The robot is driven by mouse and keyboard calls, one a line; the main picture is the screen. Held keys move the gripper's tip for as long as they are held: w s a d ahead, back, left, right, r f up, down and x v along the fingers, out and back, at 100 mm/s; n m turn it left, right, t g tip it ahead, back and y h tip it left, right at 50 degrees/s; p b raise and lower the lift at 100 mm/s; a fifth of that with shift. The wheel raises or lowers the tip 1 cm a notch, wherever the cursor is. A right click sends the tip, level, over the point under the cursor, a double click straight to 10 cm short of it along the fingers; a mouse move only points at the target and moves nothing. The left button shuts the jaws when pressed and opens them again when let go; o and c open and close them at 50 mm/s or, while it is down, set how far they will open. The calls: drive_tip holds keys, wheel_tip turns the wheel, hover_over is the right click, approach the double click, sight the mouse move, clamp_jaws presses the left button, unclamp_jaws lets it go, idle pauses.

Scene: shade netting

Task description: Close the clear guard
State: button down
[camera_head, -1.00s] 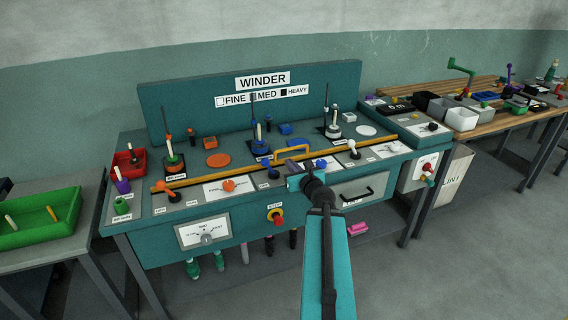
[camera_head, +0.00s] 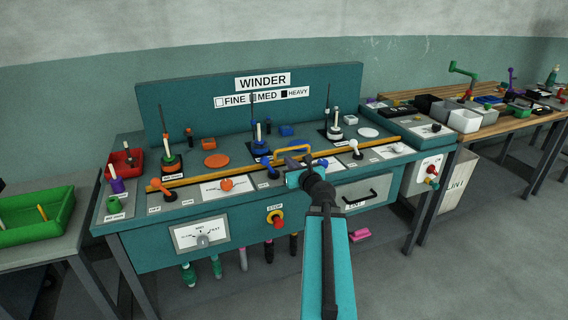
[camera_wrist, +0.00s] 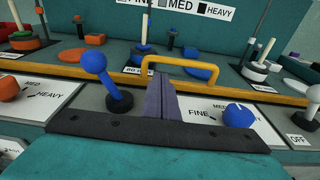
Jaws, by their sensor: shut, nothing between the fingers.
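The guard shows as a long yellow-orange bar (camera_head: 210,176) lying across the winder's top, with a raised yellow handle (camera_head: 293,148) near its middle. Its clear pane cannot be made out. In the wrist view the bar (camera_wrist: 60,69) runs across the picture and the handle (camera_wrist: 180,62) arches up from it. My gripper (camera_head: 291,163) is shut and empty, just on the near side of the handle. In the wrist view its purple-grey fingers (camera_wrist: 159,82) point at the handle's left part; whether they touch it I cannot tell.
A blue-knobbed lever (camera_wrist: 105,78) stands just left of my fingers, and a blue knob (camera_wrist: 239,115) sits to the right. Spools on posts (camera_head: 335,130) stand behind the bar. A red stop button (camera_head: 277,221) is on the front. Open floor lies at the right.

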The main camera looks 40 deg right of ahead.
drive_tip(key=shift+x, duration=2.5)
